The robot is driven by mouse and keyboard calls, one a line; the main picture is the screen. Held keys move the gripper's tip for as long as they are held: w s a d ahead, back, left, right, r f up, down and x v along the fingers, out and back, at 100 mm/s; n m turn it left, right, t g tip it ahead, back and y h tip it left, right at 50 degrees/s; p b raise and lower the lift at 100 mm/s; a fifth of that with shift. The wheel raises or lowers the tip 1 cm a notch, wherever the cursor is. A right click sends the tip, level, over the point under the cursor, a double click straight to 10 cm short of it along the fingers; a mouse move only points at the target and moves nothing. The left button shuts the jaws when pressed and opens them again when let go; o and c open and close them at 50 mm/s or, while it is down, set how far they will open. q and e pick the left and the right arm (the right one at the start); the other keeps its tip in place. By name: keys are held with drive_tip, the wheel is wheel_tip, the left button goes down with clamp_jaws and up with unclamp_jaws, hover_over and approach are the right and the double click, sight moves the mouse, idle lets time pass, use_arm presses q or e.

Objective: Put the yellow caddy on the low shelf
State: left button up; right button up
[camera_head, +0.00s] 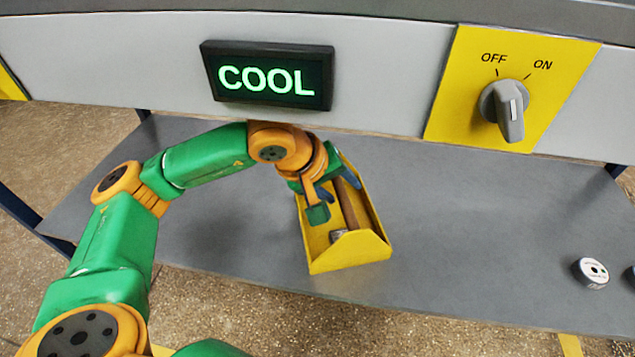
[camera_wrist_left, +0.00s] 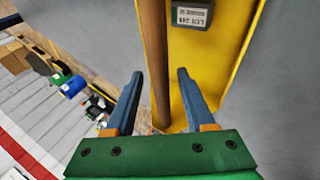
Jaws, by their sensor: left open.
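The yellow caddy (camera_head: 349,256) appears to rest on the grey low shelf (camera_head: 470,225), under the front panel. It is an open trough with a brown rod (camera_head: 348,205) running along it. A small grey item (camera_head: 338,236) shows at its near end. My left gripper (camera_head: 328,185) is over the far part of the caddy and hides some of it. In the left wrist view, its blue fingers (camera_wrist_left: 160,74) are open, one on each side of the brown rod (camera_wrist_left: 155,60), with gaps visible. The caddy's yellow wall (camera_wrist_left: 238,60) runs beside them. My right gripper is not in view.
Above the shelf, the panel carries a display (camera_head: 267,76) reading COOL and a knob (camera_head: 504,108) marked OFF and ON. A small white round object (camera_head: 591,272) sits near the shelf's right front. The shelf is clear between it and the caddy.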

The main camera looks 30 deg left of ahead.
use_arm(q)
drive_tip(key=shift+s+a+r, duration=0.1)
drive_tip(key=shift+s+r, duration=0.05)
drive_tip(key=shift+r, duration=0.15)
drive_tip(key=s+a+r+b, duration=0.1)
drive_tip(key=s+a+b, duration=0.1)
drive_tip(key=s, duration=0.4)
drive_tip(key=s+a+r+b, duration=0.1)
drive_tip(key=s+a+b, duration=0.2)
drive_tip(key=s, duration=0.3)
drive_tip(key=shift+a+b, duration=0.25)
drive_tip(key=shift+b, duration=0.05)
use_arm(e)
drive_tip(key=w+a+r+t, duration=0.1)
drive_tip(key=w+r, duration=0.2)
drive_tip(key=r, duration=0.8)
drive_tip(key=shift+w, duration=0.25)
use_arm(q)
drive_tip(key=shift+s, duration=0.15)
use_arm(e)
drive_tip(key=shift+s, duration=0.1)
